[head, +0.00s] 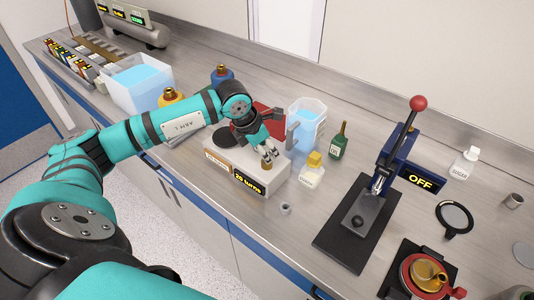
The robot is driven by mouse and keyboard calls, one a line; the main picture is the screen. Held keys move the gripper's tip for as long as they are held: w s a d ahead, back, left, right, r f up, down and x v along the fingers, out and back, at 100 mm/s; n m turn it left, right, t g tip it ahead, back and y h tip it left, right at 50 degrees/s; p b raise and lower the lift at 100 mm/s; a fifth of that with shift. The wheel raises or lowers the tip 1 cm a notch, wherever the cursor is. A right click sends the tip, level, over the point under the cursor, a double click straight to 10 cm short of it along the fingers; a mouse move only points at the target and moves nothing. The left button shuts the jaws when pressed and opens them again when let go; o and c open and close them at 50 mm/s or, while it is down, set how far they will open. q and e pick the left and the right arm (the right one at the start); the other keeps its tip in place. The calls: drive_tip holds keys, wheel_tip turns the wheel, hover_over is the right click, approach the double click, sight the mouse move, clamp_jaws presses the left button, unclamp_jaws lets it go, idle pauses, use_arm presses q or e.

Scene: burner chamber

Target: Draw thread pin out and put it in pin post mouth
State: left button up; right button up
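A white box (222,155) with a yellow "20 turns" display stands on the steel counter. A small tan-brown cylinder (266,166), which may be the thread pin, stands at its front right corner. My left gripper (269,154) points down right at this cylinder, its fingertips at or just above the top. I cannot tell whether the fingers are closed on it. A small grey cylinder with an open top (286,209), which may be the pin post, stands on the counter in front of the box. My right gripper is not in view.
A clear jug of blue liquid (306,127), a green bottle (339,142) and a yellow-capped bottle (312,172) stand right of the box. A lever press (362,222) with an "OFF" sign stands further right. Bare counter lies around the grey cylinder.

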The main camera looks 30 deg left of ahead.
use_arm(q)
clamp_jaws()
drive_tip(key=shift+r+b, duration=0.6)
drive_tip(key=shift+r, duration=0.15)
drive_tip(key=shift+b+v, duration=0.75)
drive_tip(key=shift+v, duration=0.15)
drive_tip(key=s+a+r+b, duration=0.1)
drive_tip(key=s+a+b, duration=0.2)
drive_tip(key=s, duration=0.4)
drive_tip(key=s+a+r+b, duration=0.1)
drive_tip(key=s+a+b, duration=0.2)
drive_tip(key=s, duration=0.4)
drive_tip(key=shift+b, duration=0.8)
drive_tip(key=shift+a+f, duration=0.1)
